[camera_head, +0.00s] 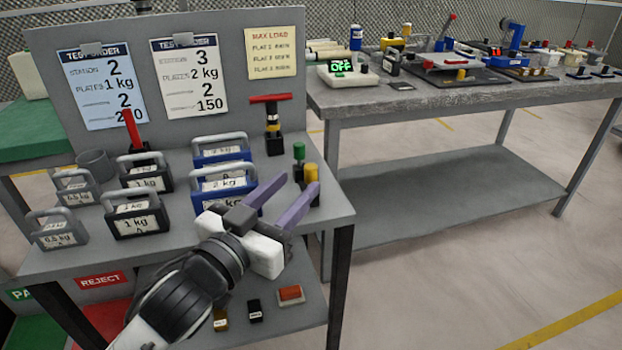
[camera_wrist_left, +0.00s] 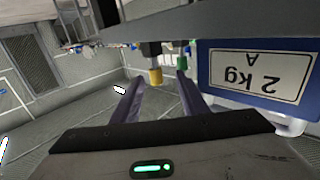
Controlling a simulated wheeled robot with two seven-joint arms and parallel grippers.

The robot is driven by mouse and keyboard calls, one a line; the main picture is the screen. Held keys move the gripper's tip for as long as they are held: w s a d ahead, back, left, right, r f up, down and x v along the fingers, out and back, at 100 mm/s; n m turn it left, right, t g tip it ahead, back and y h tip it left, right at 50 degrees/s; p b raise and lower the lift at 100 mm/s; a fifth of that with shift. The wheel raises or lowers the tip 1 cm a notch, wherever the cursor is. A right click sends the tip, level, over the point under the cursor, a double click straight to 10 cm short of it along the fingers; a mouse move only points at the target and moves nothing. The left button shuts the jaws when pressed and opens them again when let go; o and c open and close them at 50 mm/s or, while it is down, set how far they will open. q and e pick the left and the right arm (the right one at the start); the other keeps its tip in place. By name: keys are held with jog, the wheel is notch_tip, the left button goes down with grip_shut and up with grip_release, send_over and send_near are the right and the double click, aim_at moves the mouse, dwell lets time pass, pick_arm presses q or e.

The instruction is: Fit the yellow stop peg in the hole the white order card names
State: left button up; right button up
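The yellow stop peg (camera_head: 311,172) stands upright near the right edge of the grey table, just in front of a green peg (camera_head: 299,152). My left gripper (camera_head: 293,184) is open and empty, with its two purple fingers pointing toward the yellow peg. In the left wrist view the yellow peg (camera_wrist_left: 155,76) shows beyond the fingertips, not between them. The white order card (camera_head: 190,78) hangs on the grey board; its readable lines show 3, 2 kg, 2 and 150. The named hole cannot be made out. My right gripper is not in view.
Blue 2 kg plates (camera_head: 224,184) stand close left of my left gripper, with black 1 kg plates (camera_head: 137,214) farther left. A red-handled tool (camera_head: 272,120) stands behind. A blue order card (camera_head: 100,86) hangs beside the white one. The far bench (camera_head: 430,98) carries several devices.

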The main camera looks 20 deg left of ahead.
aim_at(308, 177)
pick_arm(q)
jog(key=shift+w+d+r, duration=0.1)
jog(key=shift+w+d, duration=0.2)
jog(key=shift+w, duration=0.6)
jog(key=shift+w+d+f, duration=0.1)
jog(key=shift+w+d, duration=0.2)
jog(key=shift+w, duration=0.6)
jog(key=shift+w+d+r, duration=0.1)
jog(key=shift+w+d, duration=0.2)
jog(key=shift+w, duration=0.6)
grip_shut()
